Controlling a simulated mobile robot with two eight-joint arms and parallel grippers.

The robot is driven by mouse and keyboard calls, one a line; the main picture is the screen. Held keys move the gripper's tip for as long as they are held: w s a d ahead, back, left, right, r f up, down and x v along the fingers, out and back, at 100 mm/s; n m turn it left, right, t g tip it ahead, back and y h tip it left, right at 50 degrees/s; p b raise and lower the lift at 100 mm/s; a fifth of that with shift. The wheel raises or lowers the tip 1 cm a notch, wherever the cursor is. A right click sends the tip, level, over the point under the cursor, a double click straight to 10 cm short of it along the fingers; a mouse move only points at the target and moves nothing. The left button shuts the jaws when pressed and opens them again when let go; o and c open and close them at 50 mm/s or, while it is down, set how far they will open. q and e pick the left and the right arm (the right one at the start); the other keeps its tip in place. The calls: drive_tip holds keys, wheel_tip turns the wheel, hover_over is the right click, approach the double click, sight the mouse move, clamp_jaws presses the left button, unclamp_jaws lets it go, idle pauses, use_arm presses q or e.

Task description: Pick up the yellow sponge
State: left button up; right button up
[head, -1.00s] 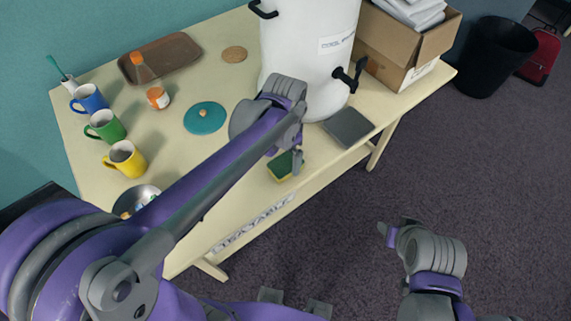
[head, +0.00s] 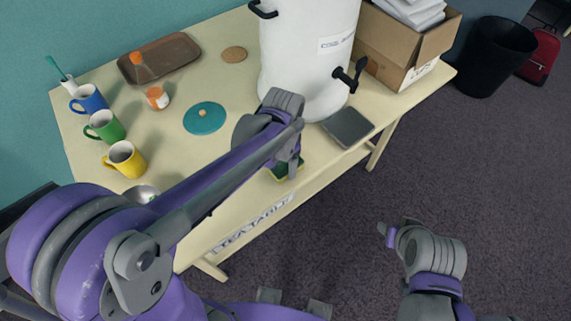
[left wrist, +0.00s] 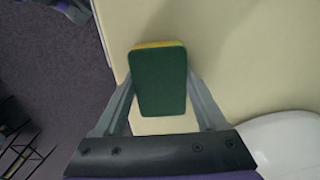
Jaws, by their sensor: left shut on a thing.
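The yellow sponge (head: 285,169) has a dark green face and is near the front edge of the cream table. In the left wrist view the sponge (left wrist: 160,80) sits between the two fingers with its green face toward the camera and a yellow rim at its far end. My left gripper (left wrist: 160,88) is shut on it. In the head view my left gripper (head: 290,168) partly hides the sponge. I cannot tell whether the sponge touches the tabletop. My right gripper (head: 386,232) is over the dark floor, away from the table; its jaw opening is not clear.
A white urn (head: 305,60) with a black tap stands behind my left gripper. A grey tray (head: 348,127) lies right of it. Yellow (head: 124,159), green (head: 104,126) and blue mugs (head: 89,99), a teal disc (head: 205,118) and a metal bowl (head: 141,193) are on the left. A cardboard box (head: 408,56) is at right.

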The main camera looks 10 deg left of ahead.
sight(284, 164)
use_arm(q)
drive_tip(key=shift+r+p, duration=0.3)
drive_tip(key=shift+r, duration=4.75)
